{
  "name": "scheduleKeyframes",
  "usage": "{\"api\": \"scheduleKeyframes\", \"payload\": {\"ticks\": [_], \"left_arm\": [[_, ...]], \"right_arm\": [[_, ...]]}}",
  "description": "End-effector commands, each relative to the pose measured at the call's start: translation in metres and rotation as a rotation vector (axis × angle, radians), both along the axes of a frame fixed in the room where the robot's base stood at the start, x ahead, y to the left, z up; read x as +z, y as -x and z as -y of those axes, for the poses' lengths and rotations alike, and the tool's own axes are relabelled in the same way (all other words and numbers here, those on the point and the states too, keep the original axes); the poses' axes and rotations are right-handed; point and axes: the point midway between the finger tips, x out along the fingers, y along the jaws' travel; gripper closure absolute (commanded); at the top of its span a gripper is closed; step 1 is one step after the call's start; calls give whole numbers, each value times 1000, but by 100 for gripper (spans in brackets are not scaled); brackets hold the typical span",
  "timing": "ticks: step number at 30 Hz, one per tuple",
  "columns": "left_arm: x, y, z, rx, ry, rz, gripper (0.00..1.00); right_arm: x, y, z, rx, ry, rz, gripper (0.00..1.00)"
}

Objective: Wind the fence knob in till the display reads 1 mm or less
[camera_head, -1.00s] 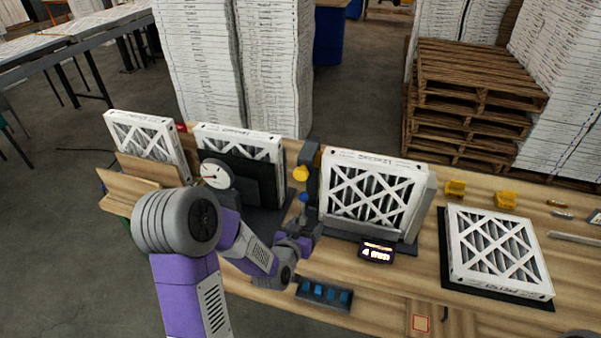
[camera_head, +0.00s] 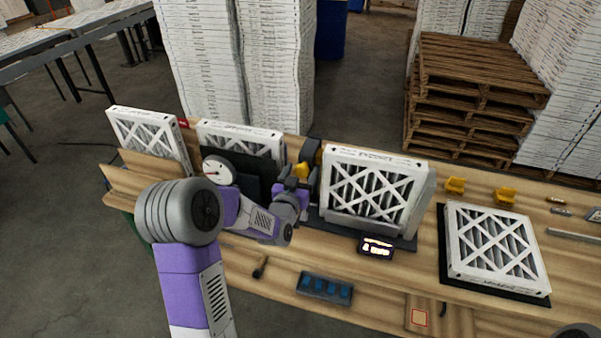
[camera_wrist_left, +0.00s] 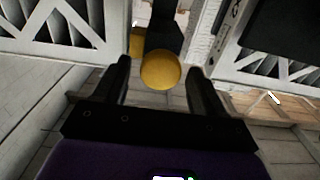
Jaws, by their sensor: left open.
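The yellow round knob (camera_head: 301,170) is on a dark post left of the upright boxed filter (camera_head: 372,190) in its holder. In the left wrist view the knob (camera_wrist_left: 160,70) shows between my left fingertips, with a gap on both sides. My left gripper (camera_head: 291,186) is open in front of the knob. Whether the knob is fully between the fingers or just beyond them I cannot tell. The small display (camera_head: 376,247) in front of the filter is lit, but its figure is too blurred to read. My right gripper is not in view.
A dial gauge (camera_head: 219,170) and more filters stand at the left, close to my left arm. A blue-celled tray (camera_head: 325,288) lies at the front edge. Another filter (camera_head: 495,246) lies flat at right, with yellow clips (camera_head: 455,185) behind it.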

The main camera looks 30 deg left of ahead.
Motion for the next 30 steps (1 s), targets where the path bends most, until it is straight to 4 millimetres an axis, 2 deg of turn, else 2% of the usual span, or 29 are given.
{"api": "scheduleKeyframes", "payload": {"ticks": [6, 16, 23, 30], "left_arm": [[0, 0, 0, 0, 0, -1, 32], [0, 0, 0, 0, 0, -1, 82], [-1, 0, 0, -1, -15, -4, 84], [-3, 0, 1, -1, -108, -24, 84]], "right_arm": [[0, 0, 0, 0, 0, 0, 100], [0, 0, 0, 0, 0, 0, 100], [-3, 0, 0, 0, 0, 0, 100], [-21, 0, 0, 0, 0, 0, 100]]}}
